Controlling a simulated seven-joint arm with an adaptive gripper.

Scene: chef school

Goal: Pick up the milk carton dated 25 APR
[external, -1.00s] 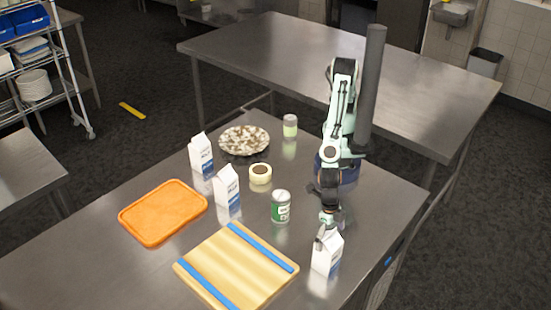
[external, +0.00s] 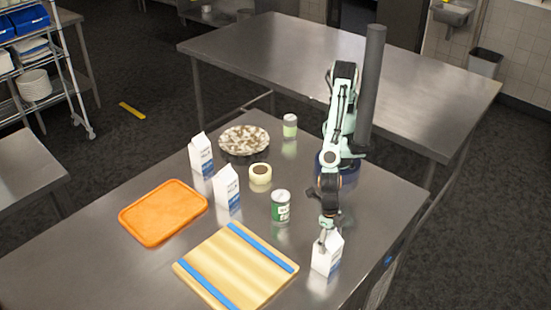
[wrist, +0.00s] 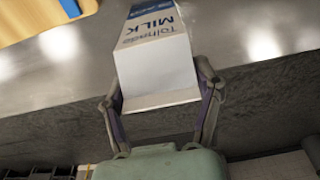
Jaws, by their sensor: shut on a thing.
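A white milk carton (external: 325,259) with a blue lower band stands at the right front of the steel table. My gripper (external: 329,234) comes down from above and is shut on its top. In the wrist view the fingers of my gripper (wrist: 161,92) press on both sides of the carton (wrist: 156,62). Its label reads upside down there, with "MILK" legible, but I cannot read a date. Two similar cartons stand farther back: one at left (external: 201,154) and one nearer the middle (external: 226,187). Their dates are too small to read.
A wooden board with blue strips (external: 237,266) lies left of the held carton. A green-labelled can (external: 281,207) stands behind it.

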